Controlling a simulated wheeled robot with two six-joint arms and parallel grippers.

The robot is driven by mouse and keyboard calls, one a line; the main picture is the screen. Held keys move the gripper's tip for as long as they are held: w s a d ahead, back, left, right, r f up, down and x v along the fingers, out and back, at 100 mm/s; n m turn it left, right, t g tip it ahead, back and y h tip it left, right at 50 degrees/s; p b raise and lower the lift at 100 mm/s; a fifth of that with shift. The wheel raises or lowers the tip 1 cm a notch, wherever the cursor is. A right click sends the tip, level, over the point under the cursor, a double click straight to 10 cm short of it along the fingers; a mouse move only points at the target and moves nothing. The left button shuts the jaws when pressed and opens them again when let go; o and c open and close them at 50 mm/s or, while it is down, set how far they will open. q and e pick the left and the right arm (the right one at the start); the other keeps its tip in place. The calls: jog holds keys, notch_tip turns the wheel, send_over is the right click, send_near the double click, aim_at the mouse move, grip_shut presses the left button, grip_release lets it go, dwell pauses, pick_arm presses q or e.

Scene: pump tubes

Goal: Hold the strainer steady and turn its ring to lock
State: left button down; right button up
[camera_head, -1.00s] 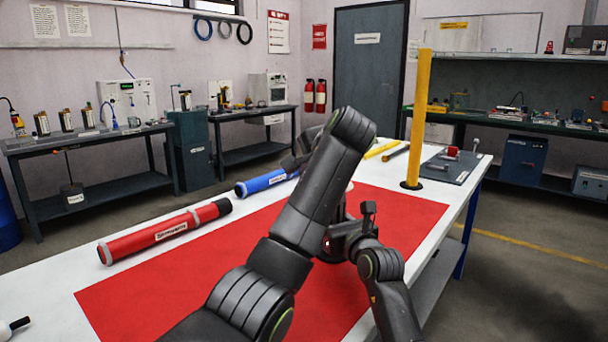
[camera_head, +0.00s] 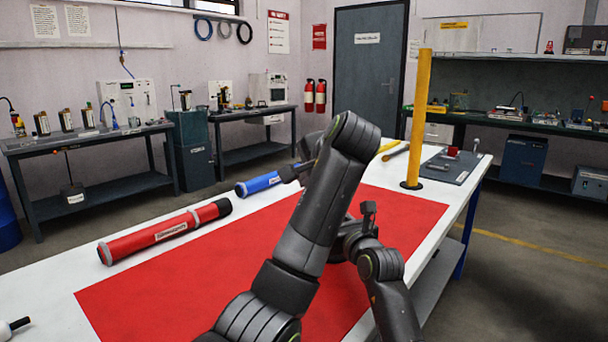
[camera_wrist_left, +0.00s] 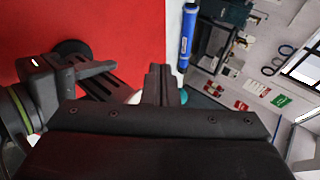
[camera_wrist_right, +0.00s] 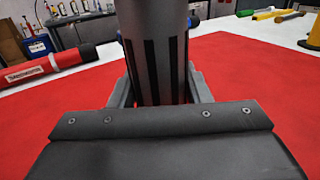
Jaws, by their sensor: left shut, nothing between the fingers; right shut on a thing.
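The strainer is mostly hidden behind my left arm in the head view. In the right wrist view a grey upright cylinder with dark strips, apparently the strainer body (camera_wrist_right: 150,30), stands between the fingers of my right gripper (camera_wrist_right: 158,90), which is shut on it. In the left wrist view my left gripper (camera_wrist_left: 161,85) is shut and empty. A small white part (camera_wrist_left: 134,97) and a teal part show on either side of its fingers; I cannot tell whether they touch it. The ring cannot be made out clearly.
A red mat (camera_head: 130,295) covers the white table (camera_head: 60,275). A red tube (camera_head: 165,232) and a blue tube (camera_head: 260,182) lie along the far side. A yellow post (camera_head: 417,120) stands at the right end, near a grey plate (camera_head: 450,168).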

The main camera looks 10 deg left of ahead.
pick_arm(q)
jog(key=shift+s+d+f, duration=0.15)
jog(key=shift+s, duration=2.35)
pick_arm(e)
jog(key=o, duration=1.4)
jog(key=shift+c, duration=0.2)
